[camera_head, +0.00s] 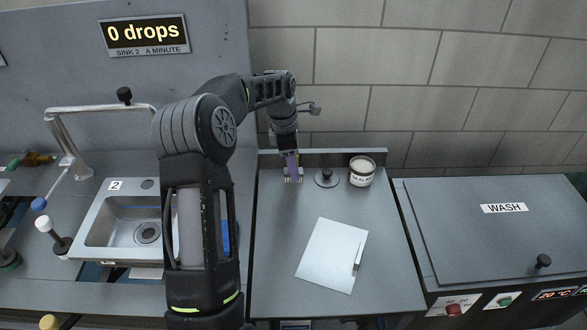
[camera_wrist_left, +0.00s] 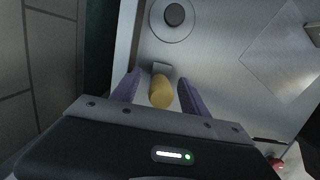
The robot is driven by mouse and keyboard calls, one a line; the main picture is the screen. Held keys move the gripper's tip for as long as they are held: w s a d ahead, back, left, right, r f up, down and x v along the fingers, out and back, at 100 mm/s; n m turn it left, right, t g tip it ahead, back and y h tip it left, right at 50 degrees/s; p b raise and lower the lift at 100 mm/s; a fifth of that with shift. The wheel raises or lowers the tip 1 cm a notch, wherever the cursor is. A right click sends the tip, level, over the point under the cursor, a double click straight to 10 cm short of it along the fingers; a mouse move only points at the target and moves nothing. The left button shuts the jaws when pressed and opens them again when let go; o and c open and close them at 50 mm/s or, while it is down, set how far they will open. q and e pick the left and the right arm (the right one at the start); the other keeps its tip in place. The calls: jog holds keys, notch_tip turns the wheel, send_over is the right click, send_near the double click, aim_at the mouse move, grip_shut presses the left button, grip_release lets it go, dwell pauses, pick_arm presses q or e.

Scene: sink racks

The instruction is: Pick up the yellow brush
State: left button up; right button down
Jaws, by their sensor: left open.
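The yellow brush shows in the left wrist view as a short yellow cylinder (camera_wrist_left: 161,93), seen nearly end-on, with a small grey piece beside its far end. It lies between the two purple fingers of my left gripper (camera_wrist_left: 159,80), with a visible gap on each side. In the head view my left gripper (camera_head: 292,171) points down at the back left of the grey counter. Its fingers hide most of the brush there, and only small yellowish bits show at the tips. My right gripper is not in view.
A round black-knobbed lid (camera_head: 326,178) and a labelled jar (camera_head: 361,172) stand right of the gripper. A low back wall (camera_head: 340,157) runs behind. A pale sheet (camera_head: 331,256) lies in front. The sink (camera_head: 122,236) is left; the WASH unit (camera_head: 490,235) is right.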

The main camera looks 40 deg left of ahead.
pick_arm(q)
jog(key=shift+c, duration=0.2)
grip_shut()
dwell(0.4)
